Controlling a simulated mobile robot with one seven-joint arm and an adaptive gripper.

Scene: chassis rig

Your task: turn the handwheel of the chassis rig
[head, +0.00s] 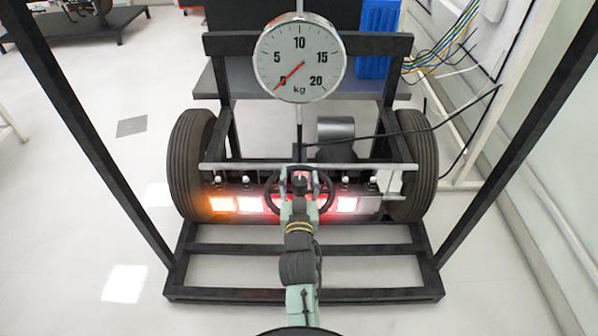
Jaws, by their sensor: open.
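The handwheel (331,191) is a dark ring at the middle front of the chassis rig (305,294), between its two tyres. My arm reaches straight out to it from the bottom of the head view. My gripper (299,178) is open at the handwheel and overlaps its middle in the picture. The wrist covers the lower middle of the wheel. I cannot tell whether the fingers touch it.
A round dial scale (300,58) hangs above, its red needle near 0. A row of lit lamps (222,204) lies behind the wheel. Tyres (190,165) and (411,165) flank it. Dark frame posts (95,150) slope down both sides. Open floor lies left.

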